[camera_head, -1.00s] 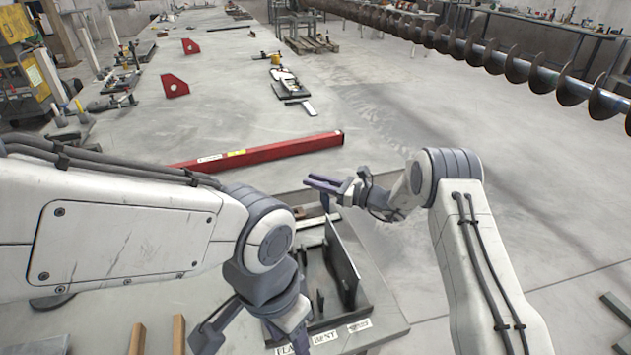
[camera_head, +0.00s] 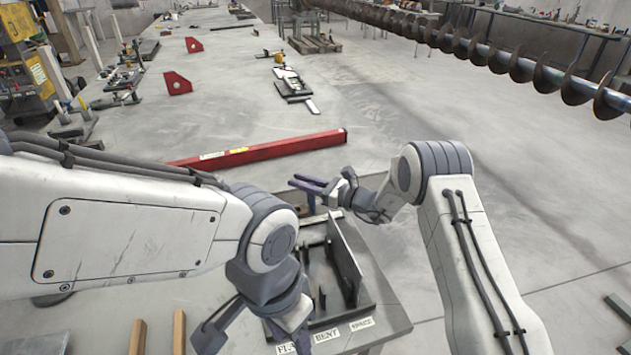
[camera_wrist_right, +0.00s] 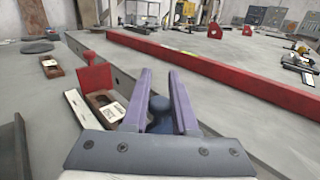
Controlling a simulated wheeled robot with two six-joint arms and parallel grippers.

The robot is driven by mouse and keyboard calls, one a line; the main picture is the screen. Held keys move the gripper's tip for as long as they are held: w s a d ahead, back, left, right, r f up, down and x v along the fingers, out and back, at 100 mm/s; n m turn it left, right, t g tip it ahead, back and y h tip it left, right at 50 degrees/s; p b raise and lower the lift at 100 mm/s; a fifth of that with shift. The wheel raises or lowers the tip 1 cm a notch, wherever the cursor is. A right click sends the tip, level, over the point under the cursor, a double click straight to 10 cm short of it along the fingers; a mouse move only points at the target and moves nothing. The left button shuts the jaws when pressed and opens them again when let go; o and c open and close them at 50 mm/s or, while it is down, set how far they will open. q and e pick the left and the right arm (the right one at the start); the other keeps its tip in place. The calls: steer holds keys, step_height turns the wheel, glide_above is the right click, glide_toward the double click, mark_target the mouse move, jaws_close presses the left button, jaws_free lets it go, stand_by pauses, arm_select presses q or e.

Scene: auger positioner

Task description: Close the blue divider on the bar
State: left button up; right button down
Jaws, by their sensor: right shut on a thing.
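My right gripper (camera_head: 308,187) is shut on the blue divider's dark blue knob (camera_wrist_right: 161,113). In the right wrist view the knob is between the two purple fingers (camera_wrist_right: 162,100). In the head view a small dark blue part (camera_head: 311,204) shows just below the fingertips. The divider's plate is mostly hidden, so I cannot tell its angle. A grey bar (camera_wrist_right: 122,78) runs diagonally behind a red plate (camera_wrist_right: 95,78) with a red knob (camera_wrist_right: 87,55).
A tray (camera_head: 366,306) with upright dark plates (camera_head: 343,262) and paper labels (camera_head: 326,334) is below my right gripper. A long red beam (camera_head: 262,152) lies beyond it. Small wooden blocks (camera_wrist_right: 104,104) lie near the red plate.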

steer(key=shift+s+a, duration=0.3)
steer(key=shift+a, duration=0.45)
steer(key=c, duration=0.7)
jaws_free()
steer(key=shift+d, duration=0.1)
steer(key=shift+s+d, duration=0.1)
steer(key=shift+d, duration=0.2)
steer(key=b+v, duration=0.1)
steer(key=v, duration=0.8)
steer(key=shift+s+d, duration=0.2)
steer(key=shift+d, duration=0.1)
